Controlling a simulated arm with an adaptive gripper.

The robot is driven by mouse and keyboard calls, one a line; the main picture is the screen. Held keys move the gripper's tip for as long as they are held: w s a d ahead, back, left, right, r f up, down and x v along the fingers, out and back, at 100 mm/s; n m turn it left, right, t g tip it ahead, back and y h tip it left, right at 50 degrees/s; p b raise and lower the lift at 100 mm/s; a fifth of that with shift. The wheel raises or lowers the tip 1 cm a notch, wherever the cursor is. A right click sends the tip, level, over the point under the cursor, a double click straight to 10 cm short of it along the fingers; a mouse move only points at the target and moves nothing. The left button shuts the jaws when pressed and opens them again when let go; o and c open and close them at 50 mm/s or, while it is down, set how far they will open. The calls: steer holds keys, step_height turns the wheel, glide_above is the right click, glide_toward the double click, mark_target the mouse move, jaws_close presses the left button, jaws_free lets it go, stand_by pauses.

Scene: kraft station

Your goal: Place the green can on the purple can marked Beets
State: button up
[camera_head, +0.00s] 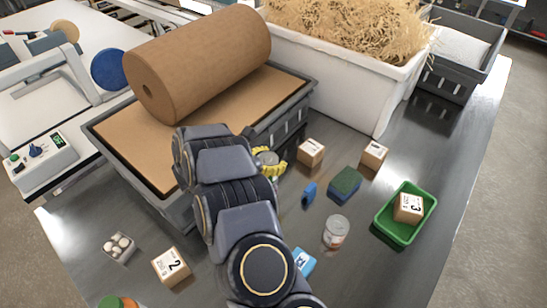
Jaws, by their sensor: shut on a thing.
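My gripper (268,161) is mostly hidden behind my dark arm. Its ridged yellow fingers show just right of the arm, beside the grey crate. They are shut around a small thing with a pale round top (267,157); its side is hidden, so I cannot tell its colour. I cannot make out a purple can marked Beets. A silver-topped can (336,232) with a pale and reddish label stands upright on the table, right of my arm. A green and orange round thing (118,302) is cut off by the bottom edge.
A grey crate (180,212) bears a brown paper roll (200,60). A white bin (340,72) holds straw. Small boxes (311,152), a green-topped sponge (345,183), a blue clip (309,195) and a green tray (387,232) with a box lie right. The table's right front is clear.

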steer(key=o, duration=1.3)
